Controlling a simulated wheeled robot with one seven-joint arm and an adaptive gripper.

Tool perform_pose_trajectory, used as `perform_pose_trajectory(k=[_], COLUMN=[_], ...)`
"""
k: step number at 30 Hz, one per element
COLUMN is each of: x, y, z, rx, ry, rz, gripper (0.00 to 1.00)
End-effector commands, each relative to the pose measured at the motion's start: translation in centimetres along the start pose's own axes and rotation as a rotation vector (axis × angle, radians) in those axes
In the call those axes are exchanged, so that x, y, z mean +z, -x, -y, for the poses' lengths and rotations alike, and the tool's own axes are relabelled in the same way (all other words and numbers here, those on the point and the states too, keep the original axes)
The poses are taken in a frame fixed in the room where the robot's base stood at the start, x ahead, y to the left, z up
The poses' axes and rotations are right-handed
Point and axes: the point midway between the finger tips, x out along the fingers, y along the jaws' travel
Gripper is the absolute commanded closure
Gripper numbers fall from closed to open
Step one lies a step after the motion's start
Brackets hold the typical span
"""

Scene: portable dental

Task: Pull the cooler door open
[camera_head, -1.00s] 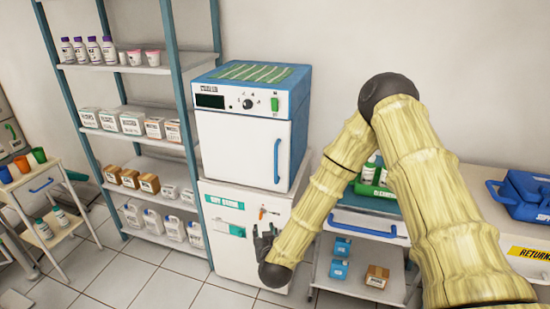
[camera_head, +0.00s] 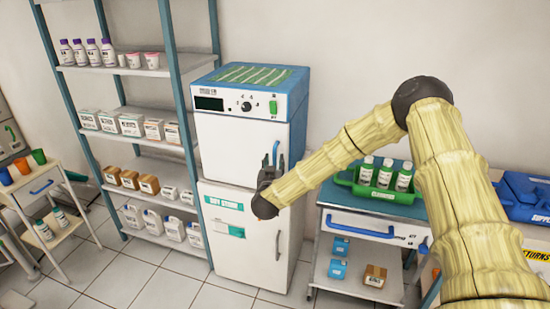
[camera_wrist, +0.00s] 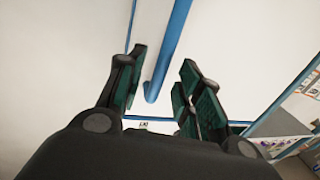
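The cooler (camera_head: 235,115) is a white box with a blue top, standing on a lower white cabinet. Its door (camera_head: 225,150) looks shut. A vertical blue handle (camera_head: 276,148) is on the door's right side, its lower part hidden by my gripper (camera_head: 272,172). In the wrist view my gripper (camera_wrist: 164,75) is open, with its dark green-padded fingers on either side of the blue handle (camera_wrist: 167,45). The handle's lower end shows between the fingers. I cannot tell whether either finger touches it.
The lower white cabinet (camera_head: 252,255) has its own handle. A stocked shelf rack (camera_head: 150,142) stands close on the left. A trolley (camera_head: 330,218) with a green tray of bottles (camera_head: 375,190) is at right. Open tiled floor lies in front.

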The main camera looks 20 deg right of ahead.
Motion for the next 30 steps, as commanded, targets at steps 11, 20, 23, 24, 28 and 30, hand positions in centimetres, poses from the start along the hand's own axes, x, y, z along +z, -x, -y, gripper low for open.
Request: perform_pose_trajectory(k=[11,20,23,24,28,30], x=[0.0,0.0,0.0,0.0,0.0,0.0], y=[-2.9,-3.0,-3.0,-3.0,-3.0,-3.0], z=[0.0,0.0,0.0,0.0,0.0,0.0], rx=[0.0,-0.001,-0.001,-0.001,-0.001,-0.001], ry=[0.0,0.0,0.0,0.0,0.0,0.0], rz=[0.0,0.0,0.0,0.0,0.0,0.0], gripper=[0.65,0.72,0.9,0.97,1.0,1.0])
